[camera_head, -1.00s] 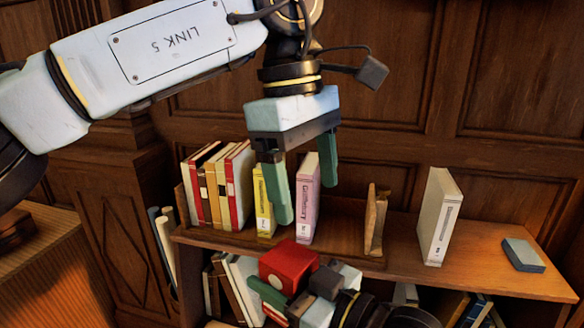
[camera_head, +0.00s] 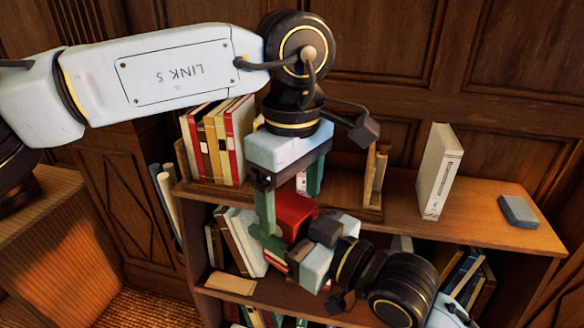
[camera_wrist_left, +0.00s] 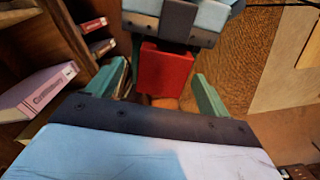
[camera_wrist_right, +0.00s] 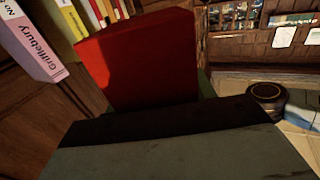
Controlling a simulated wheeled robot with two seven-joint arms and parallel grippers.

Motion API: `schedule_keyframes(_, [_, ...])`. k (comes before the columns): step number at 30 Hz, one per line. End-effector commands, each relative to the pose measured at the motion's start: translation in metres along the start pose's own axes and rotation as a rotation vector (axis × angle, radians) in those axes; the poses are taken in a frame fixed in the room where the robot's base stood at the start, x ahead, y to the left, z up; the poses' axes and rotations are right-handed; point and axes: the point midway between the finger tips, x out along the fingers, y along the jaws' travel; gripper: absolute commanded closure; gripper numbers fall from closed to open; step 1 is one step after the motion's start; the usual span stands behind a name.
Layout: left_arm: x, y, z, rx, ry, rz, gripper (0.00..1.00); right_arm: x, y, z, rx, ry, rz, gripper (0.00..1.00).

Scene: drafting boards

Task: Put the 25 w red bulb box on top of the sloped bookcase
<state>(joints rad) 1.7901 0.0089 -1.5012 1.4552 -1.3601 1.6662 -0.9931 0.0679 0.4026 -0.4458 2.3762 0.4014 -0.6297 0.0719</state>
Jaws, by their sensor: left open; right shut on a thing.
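The red bulb box (camera_head: 294,212) is in front of the bookcase, at about the height of its top. My right gripper (camera_head: 284,248) is shut on it; the box also fills the middle of the right wrist view (camera_wrist_right: 140,60). My left gripper (camera_head: 290,205) is open and points down over the box. In the left wrist view the red box (camera_wrist_left: 163,72) shows between the open green fingers, apart from them as far as I can see. The sloped bookcase (camera_head: 480,222) has a wooden top. Any print on the box cannot be read.
Several books (camera_head: 218,140) stand at the left of the top, with a pink book (camera_wrist_left: 38,92) beside them. A wooden bookend (camera_head: 378,172), a white book (camera_head: 438,170) and a blue-grey block (camera_head: 518,211) stand further right. Bare top lies between the white book and the block.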

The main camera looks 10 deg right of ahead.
Motion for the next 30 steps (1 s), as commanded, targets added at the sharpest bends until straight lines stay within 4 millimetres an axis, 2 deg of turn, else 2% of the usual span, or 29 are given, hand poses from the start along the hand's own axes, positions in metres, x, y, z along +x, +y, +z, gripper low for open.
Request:
schedule_keyframes(3, [0.0060,-0.0002,0.0003,0.001,-0.001,0.000,0.20,0.0000,0.0000,-0.0003,0.000,0.001,0.000,0.68])
schedule_keyframes(11, [0.0071,-0.0002,0.0002,0.001,0.000,0.000,0.20,0.0000,0.0000,-0.0002,0.000,0.001,0.000,0.68])
schedule_keyframes(23, [0.0066,0.0004,0.0003,0.001,-0.001,0.003,0.69,0.0000,-0.0010,-0.0002,0.000,0.001,-0.002,0.68])
schedule_keyframes(24, [0.0064,0.0005,0.0002,0.000,-0.001,0.003,0.69,0.0000,-0.0011,-0.0002,0.000,0.001,-0.003,0.41])
schedule_keyframes(28, [0.0064,0.0004,0.0003,0.001,0.000,0.003,0.69,0.0000,-0.0010,-0.0002,0.001,0.001,-0.002,0.24])
schedule_keyframes(30, [0.0065,0.0003,0.0003,0.001,0.000,0.002,0.69,0.0000,-0.0007,-0.0001,0.001,0.000,-0.002,0.20])
